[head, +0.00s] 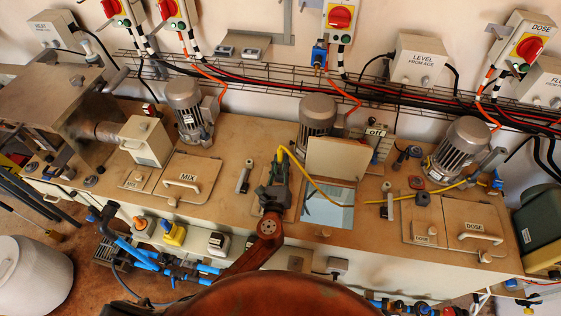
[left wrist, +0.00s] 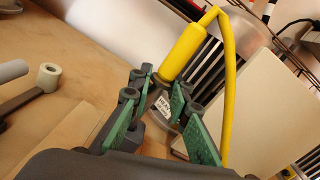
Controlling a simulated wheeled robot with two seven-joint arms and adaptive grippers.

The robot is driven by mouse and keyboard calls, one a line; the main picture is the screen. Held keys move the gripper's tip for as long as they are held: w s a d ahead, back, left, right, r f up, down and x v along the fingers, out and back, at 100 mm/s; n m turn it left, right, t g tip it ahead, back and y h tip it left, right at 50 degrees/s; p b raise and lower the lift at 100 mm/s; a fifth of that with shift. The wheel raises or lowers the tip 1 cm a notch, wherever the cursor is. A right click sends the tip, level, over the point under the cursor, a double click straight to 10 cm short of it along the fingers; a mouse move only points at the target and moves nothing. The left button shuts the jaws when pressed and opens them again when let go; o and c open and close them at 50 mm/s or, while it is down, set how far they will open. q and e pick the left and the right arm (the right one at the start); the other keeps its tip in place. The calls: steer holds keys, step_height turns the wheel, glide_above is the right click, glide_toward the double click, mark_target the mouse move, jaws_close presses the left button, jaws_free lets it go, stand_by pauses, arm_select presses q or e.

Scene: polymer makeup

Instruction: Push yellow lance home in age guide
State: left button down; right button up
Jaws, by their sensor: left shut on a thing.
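My left gripper (head: 277,168) is shut on the yellow lance (head: 281,154), over the deck just left of the middle open hatch. In the left wrist view the lance's thick yellow grip (left wrist: 186,48) rises between the green fingertips (left wrist: 160,88). A thinner yellow hose bends over at its top and comes down on the right. In the head view this hose (head: 318,188) crosses the hatch opening and runs right along the deck. The lower end of the lance and the age guide are hidden by my gripper, so I cannot tell how deep it sits. My right gripper is not in view.
A raised beige lid (head: 337,159) stands behind the open hatch (head: 328,207), close to my gripper's right. A grey motor (head: 316,114) stands behind. The mix lid (head: 188,178) and dose lid (head: 475,232) are shut.

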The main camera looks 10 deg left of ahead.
arm_select(q)
steer(key=shift+d+r, duration=0.1)
steer(key=shift+r, duration=0.1)
steer(key=shift+d+m+h, duration=0.1)
steer(key=shift+m+h, duration=0.2)
steer(key=shift+h, duration=0.2)
steer(key=shift+a, duration=0.2)
steer(key=shift+d+p, duration=0.1)
steer(key=shift+p, duration=0.25)
stand_by(0.5)
steer(key=shift+f+b, duration=0.35)
steer(key=shift+f, duration=0.1)
